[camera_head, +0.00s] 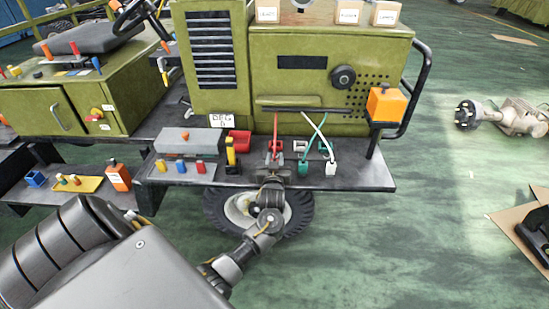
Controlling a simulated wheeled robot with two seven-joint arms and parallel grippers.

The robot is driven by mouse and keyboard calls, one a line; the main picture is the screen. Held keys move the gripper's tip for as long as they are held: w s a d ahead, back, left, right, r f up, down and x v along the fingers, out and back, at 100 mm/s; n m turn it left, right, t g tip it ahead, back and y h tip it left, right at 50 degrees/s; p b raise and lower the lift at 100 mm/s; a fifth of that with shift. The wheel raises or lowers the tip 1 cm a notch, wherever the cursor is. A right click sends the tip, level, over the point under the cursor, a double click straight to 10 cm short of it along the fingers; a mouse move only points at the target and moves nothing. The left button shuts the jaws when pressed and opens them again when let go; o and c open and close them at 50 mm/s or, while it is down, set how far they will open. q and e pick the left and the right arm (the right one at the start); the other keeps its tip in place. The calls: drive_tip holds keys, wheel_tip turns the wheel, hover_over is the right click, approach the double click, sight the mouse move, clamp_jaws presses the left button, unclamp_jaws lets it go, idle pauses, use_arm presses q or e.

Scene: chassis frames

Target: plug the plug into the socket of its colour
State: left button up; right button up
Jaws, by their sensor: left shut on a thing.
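My left gripper (273,169) reaches up to the front edge of the vehicle's dark shelf. It is shut on the red plug, which it mostly hides; the red cable (276,123) runs down to it. A red socket (276,144) shows just behind the fingers; I cannot tell whether plug and socket touch. A white socket (300,146) and a green socket (326,148) stand to its right. A green plug (303,168) and a white plug (331,169) sit at the shelf's front, their cables crossing. My right gripper is not in view.
The dark shelf (365,177) also bears a red bin (239,141), a yellow-black item (230,152) and a grey box (188,141). An orange box (386,104) stands at its right end. A tyre (297,213) is below.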

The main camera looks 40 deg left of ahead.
use_arm(q)
drive_tip(key=shift+f, duration=0.15)
drive_tip(key=shift+f, duration=0.15)
drive_tip(key=o, duration=1)
drive_tip(key=shift+c, duration=0.2)
drive_tip(key=shift+b, duration=0.35)
drive_tip(key=shift+s+d, duration=0.15)
drive_tip(key=shift+s, duration=0.1)
drive_tip(key=b+v, duration=0.1)
drive_tip(key=v, duration=0.9)
drive_tip(key=shift+s+b, duration=0.2)
drive_tip(key=shift+b, duration=0.15)
drive_tip(key=shift+f, duration=0.15)
